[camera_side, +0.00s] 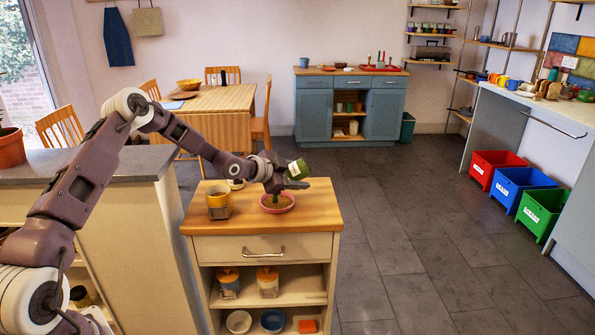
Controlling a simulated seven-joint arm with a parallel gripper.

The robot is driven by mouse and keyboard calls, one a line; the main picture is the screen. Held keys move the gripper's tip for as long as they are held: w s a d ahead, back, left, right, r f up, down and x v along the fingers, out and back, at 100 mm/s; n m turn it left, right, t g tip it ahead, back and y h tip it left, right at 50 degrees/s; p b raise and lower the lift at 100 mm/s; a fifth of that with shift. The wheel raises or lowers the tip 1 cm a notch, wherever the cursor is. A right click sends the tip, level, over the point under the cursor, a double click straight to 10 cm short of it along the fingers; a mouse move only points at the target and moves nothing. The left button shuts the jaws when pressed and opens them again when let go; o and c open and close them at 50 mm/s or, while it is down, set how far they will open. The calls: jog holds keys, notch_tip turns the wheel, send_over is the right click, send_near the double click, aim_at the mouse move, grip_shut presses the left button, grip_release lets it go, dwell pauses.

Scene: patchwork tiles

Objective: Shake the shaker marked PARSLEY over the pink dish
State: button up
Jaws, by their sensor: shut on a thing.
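My gripper (283,182) is shut on a green shaker (297,168) with a pale label. The label's writing is too small to read. The shaker is held tilted above the wooden top of a small cabinet. The pink dish (277,207) stands on that top, below and slightly left of the shaker, with brown contents and something green in its middle. The gripper and shaker are apart from the dish. Part of the shaker is hidden by the gripper.
A yellow and brown jar (219,204) stands on the wooden top (322,206), left of the dish. A small pale round item (236,184) is behind it. The top's right side is clear. A grey counter (100,162) borders the left. Coloured bins (521,186) stand far right.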

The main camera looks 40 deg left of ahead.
jog(key=shift+r, duration=1.45)
jog(key=shift+f, duration=1.45)
jog(key=shift+r, duration=0.1)
jog(key=shift+w+d+r+m+g+y, duration=0.15)
jog(key=shift+r+m+g+y, duration=0.15)
jog(key=shift+g, duration=0.2)
jog(key=shift+r+m+g+y, duration=0.15)
jog(key=shift+m+g+y, duration=0.2)
jog(key=shift+g, duration=0.25)
jog(key=shift+r+m+g+y, duration=0.25)
jog(key=shift+m+g+y, duration=0.2)
jog(key=shift+g+y, duration=0.55)
jog(key=shift+g, duration=0.3)
